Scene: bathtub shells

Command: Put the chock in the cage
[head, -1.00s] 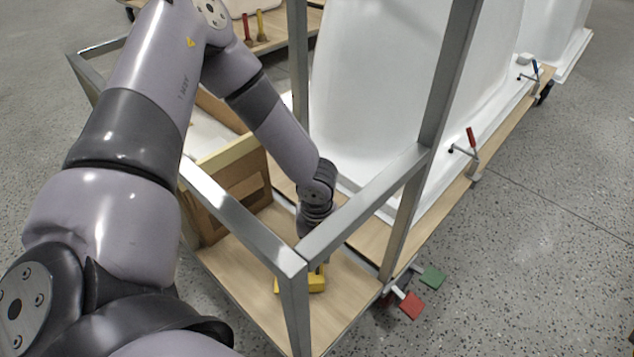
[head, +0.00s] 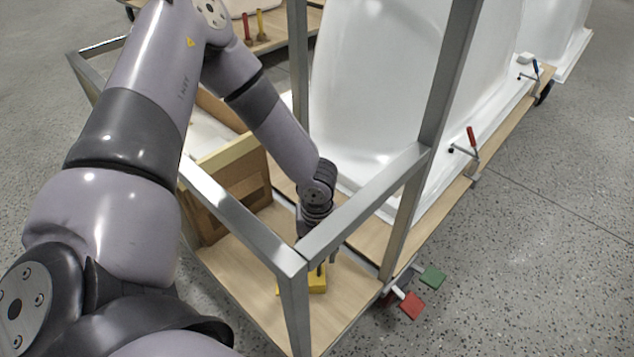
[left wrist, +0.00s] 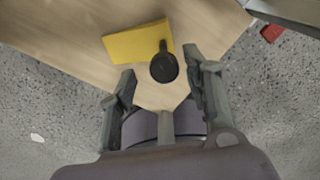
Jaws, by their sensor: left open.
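The yellow chock (head: 317,284) lies on the wooden deck near its front corner, partly hidden behind a steel post. In the left wrist view the chock (left wrist: 130,43) is a yellow block with a dark round-ended handle (left wrist: 164,68). My left gripper (left wrist: 160,62) is open, its fingers on either side of the handle in that view; I cannot tell whether they touch it. In the head view the left gripper (head: 325,266) is just above the chock, partly behind a steel rail. A steel-tube frame (head: 240,222), possibly the cage, surrounds this end of the deck. My right gripper is not in view.
A wooden box (head: 228,190) stands on the deck left of the gripper. White tub shells (head: 390,90) stand behind, with red-handled (head: 470,138) and blue-handled clamps along the edge. Red (head: 412,305) and green (head: 432,276) pedals stick out low at right.

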